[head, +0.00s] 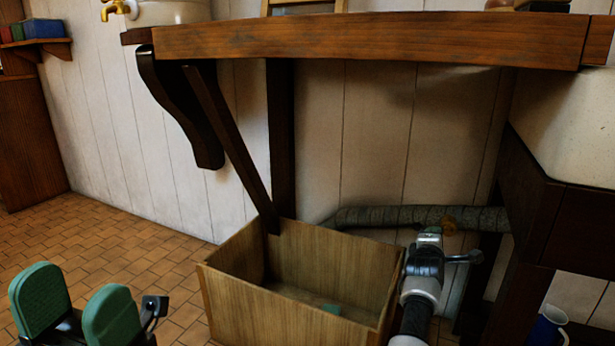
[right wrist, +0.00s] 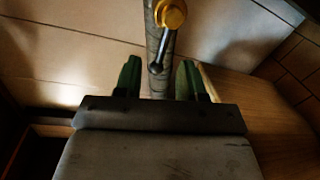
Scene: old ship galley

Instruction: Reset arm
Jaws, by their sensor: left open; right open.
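My left gripper (head: 76,307) is at the lower left of the head view. Its two green finger pads stand apart with nothing between them. In the right wrist view my right gripper (right wrist: 158,82) has its green fingers apart. A grey pipe (right wrist: 152,30) with a brass fitting (right wrist: 173,14) runs behind the gap between them. I cannot tell whether the fingers touch the pipe. In the head view my right arm rises beside the wooden box (head: 238,297) on its right, below the counter; its fingers are not clear there.
The wooden counter (head: 350,38) spans the top, with a diagonal brace (head: 232,145) reaching down to the box. A ribbed pipe (head: 385,217) runs along the wall behind the box. A blue mug (head: 547,327) stands at lower right. Tiled floor (head: 110,250) is open at left.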

